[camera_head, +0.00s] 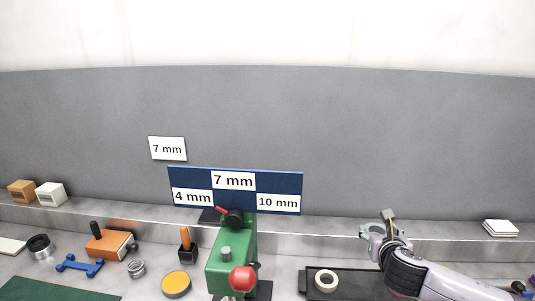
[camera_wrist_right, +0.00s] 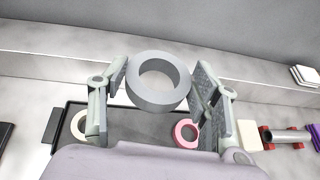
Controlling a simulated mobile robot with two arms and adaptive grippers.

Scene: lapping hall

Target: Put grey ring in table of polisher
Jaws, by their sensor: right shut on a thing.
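My right gripper (camera_head: 378,225) is raised over the black tray, in front of the back ledge. In the right wrist view it is shut on a grey ring (camera_wrist_right: 158,99), held between the two fingertips with its hole showing. In the head view the ring is hard to make out among the fingers. A green machine (camera_head: 230,263) with a red knob stands left of the gripper, apart from it; I cannot tell whether it is the polisher, and its lower part is cut off by the frame. My left gripper is not in view.
The black tray (camera_head: 305,283) holds a cream ring (camera_head: 326,280); a red ring (camera_wrist_right: 186,133) shows in the wrist view. A blue sign (camera_head: 233,201) reads 7 mm, 4 mm and 10 mm. An orange block (camera_head: 109,245) and a yellow-topped disc (camera_head: 176,283) sit left.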

